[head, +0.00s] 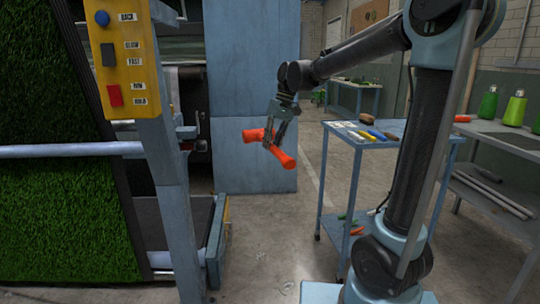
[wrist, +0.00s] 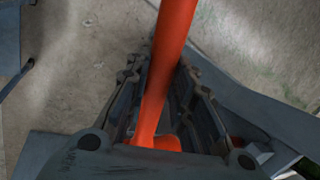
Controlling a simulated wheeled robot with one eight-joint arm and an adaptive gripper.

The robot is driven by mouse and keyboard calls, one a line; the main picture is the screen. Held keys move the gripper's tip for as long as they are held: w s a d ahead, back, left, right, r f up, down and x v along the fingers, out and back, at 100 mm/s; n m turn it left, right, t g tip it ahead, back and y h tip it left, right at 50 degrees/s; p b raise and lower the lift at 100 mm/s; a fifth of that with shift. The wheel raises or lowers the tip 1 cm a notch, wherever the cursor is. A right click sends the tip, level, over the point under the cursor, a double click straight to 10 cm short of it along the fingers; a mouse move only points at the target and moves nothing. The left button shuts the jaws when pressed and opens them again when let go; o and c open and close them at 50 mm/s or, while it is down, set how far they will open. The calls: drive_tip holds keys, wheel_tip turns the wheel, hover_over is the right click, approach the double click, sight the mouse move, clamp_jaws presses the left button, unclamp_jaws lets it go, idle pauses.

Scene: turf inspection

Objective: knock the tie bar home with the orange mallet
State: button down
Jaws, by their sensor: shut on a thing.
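The orange mallet (head: 283,157) is held in the air by my gripper (head: 270,141), in the open space between the turf machine and the blue cart. In the wrist view the mallet (wrist: 172,50) runs between the two fingers of my gripper (wrist: 163,85), which are shut on it. A pale horizontal bar (head: 70,150) crosses in front of the turf and meets the blue upright post at left; it may be the tie bar, but I cannot tell for sure. The mallet is apart from the bar and post, to their right.
A yellow control box (head: 122,60) sits on the blue post (head: 165,165). The blue cart (head: 350,140) with small tools on top stands right of my gripper. A shelf (head: 505,133) with green bottles is at far right. Bare floor (head: 265,240) lies below the mallet.

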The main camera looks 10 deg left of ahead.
sight(272, 144)
drive_tip(key=f+m, duration=0.1)
drive_tip(key=s+f, duration=0.1)
drive_tip(key=f+m, duration=0.1)
drive_tip(key=shift+s+a+f+m+t, duration=0.1)
drive_tip(key=shift+s+a+m+t, duration=0.15)
drive_tip(key=shift+a+m+t, duration=0.05)
drive_tip(key=s+a, duration=0.2)
drive_tip(key=a, duration=0.6)
drive_tip(key=shift+s+y, duration=0.15)
drive_tip(key=shift+y, duration=0.15)
drive_tip(key=shift+a, duration=0.15)
drive_tip(key=s+a, duration=0.2)
drive_tip(key=a, duration=0.7)
drive_tip(key=shift+s+a, duration=0.15)
drive_tip(key=shift+a, duration=0.25)
